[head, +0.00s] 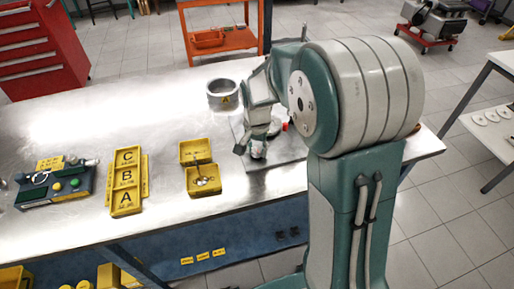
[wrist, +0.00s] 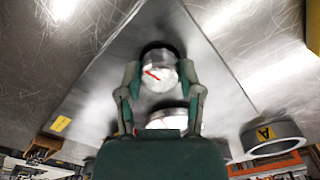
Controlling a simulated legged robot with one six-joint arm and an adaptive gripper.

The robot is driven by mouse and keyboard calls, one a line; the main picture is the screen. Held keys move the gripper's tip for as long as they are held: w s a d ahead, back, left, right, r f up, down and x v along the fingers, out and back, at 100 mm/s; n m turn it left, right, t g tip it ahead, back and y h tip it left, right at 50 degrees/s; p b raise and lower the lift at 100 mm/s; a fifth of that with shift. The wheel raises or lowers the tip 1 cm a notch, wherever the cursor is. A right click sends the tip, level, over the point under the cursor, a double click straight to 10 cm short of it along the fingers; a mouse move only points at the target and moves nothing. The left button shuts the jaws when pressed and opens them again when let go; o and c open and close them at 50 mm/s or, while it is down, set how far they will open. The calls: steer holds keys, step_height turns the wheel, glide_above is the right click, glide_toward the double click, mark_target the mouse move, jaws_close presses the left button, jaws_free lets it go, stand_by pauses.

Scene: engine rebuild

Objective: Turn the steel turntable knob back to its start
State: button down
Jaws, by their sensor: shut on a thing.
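The steel turntable knob (wrist: 158,80) shows in the wrist view as a round, bright metal cap with a red mark on its top. My gripper (wrist: 159,72) has one finger on each side of it and is shut on it. In the head view my gripper (head: 253,141) points down over the grey plate (head: 290,151) on the bench, and the knob there is mostly hidden by my gripper. A second round, pale metal part (wrist: 168,118) shows below the knob in the wrist view, partly covered by my gripper's body.
A metal ring labelled A (head: 223,92) stands behind and left of the plate; it also shows in the wrist view (wrist: 272,138). Yellow bins (head: 201,180), a lettered yellow rack (head: 127,186) and a button box (head: 58,186) stand left. The bench's back left is clear.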

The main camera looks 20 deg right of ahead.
mark_target(256, 149)
steer(key=shift+m, duration=0.5)
steer(key=shift+c, duration=1.3)
jaws_free()
steer(key=shift+a+f, duration=0.1)
step_height(256, 149, up, 12)
steer(key=shift+a, duration=0.1)
